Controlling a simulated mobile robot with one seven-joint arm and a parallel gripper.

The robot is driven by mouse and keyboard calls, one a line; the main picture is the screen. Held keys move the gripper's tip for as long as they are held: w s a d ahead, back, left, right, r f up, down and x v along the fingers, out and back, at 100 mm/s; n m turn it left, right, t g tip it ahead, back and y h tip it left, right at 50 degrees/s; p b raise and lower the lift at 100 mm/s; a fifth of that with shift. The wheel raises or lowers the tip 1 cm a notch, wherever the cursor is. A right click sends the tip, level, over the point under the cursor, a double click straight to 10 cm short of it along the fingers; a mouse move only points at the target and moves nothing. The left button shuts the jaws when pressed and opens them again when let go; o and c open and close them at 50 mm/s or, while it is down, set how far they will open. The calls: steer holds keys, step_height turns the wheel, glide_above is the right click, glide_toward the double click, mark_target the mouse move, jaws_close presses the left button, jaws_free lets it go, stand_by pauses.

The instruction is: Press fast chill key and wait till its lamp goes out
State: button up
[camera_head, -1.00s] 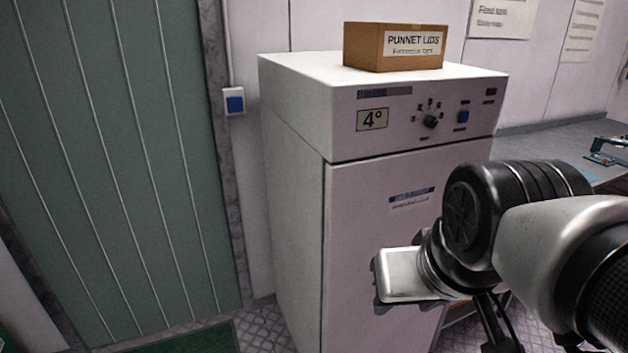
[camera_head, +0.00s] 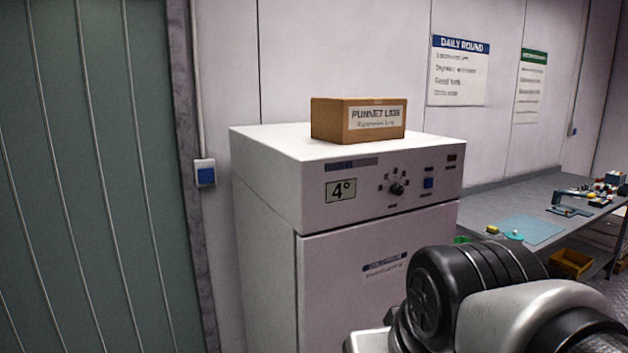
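A white cold cabinet (camera_head: 262,230) stands in the middle of the view. Its front panel has a display reading 4° (camera_head: 341,190), a black rotary knob (camera_head: 397,189) and a blue square key (camera_head: 428,183). The small labels on the panel are too blurred to read. A small dark reddish lamp window (camera_head: 451,157) sits above and right of the blue key and looks unlit. My arm is at the lower right, in front of the cabinet door and below the panel. My gripper's fingers are below the picture edge.
A cardboard box marked PUNNET LIDS (camera_head: 330,120) sits on the cabinet. Another blue switch (camera_head: 205,173) is on the wall left of it, beside a green door (camera_head: 85,180). A grey bench (camera_head: 490,208) with tools and small items is at right.

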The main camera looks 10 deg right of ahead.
jaws_close()
stand_by(1.5)
